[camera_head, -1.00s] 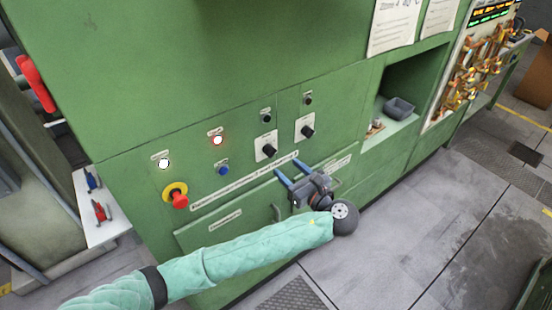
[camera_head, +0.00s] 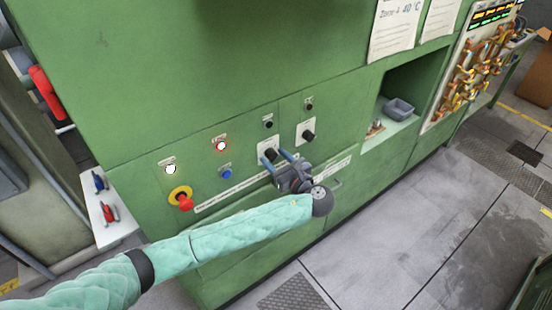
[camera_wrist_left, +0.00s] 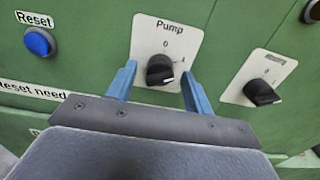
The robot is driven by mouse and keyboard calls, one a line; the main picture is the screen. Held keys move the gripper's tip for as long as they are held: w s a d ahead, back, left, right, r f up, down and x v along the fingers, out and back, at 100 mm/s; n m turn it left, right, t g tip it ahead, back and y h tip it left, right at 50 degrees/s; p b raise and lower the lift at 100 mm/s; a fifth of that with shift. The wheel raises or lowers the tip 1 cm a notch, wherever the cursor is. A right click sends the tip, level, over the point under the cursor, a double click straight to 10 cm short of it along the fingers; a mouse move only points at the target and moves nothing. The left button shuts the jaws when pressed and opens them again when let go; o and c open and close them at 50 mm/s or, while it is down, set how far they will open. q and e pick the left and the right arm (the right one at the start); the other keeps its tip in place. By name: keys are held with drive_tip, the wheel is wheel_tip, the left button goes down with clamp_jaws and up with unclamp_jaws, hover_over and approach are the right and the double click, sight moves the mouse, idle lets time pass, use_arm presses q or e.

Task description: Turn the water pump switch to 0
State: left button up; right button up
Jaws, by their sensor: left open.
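The Pump switch (camera_wrist_left: 160,70) is a black rotary knob on a white plate marked 0 at the top and 1 to the upper right. I cannot tell clearly which mark it points to. In the head view the switch (camera_head: 271,154) is partly behind my left gripper (camera_head: 275,156). In the left wrist view the two blue fingers of my left gripper (camera_wrist_left: 159,68) are open, one on each side of the knob, with visible gaps. How far they are from the panel is unclear. My right gripper is not in view.
A second black knob (camera_wrist_left: 262,92) is right of the Pump plate. A blue Reset button (camera_wrist_left: 39,41) is to the left. In the head view, a red emergency stop (camera_head: 183,200) and two lit lamps are further left on the green panel.

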use_arm(q)
drive_tip(key=c, duration=1)
drive_tip(key=shift+o, duration=0.2)
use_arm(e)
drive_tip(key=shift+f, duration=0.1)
use_arm(q)
drive_tip(key=shift+f+n+b, duration=0.25)
drive_tip(key=shift+n+b, duration=0.65)
drive_tip(key=shift+n, duration=0.1)
drive_tip(key=n+b, duration=0.2)
drive_tip(key=shift+n, duration=0.4)
drive_tip(key=n+b, duration=0.6)
drive_tip(key=b, duration=0.1)
drive_tip(key=shift+r+n, duration=0.1)
drive_tip(key=shift+n, duration=0.6)
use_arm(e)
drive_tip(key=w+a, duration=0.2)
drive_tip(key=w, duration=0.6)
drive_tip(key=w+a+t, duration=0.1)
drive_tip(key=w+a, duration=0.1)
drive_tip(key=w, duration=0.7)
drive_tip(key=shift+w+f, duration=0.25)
use_arm(q)
drive_tip(key=shift+r, duration=0.1)
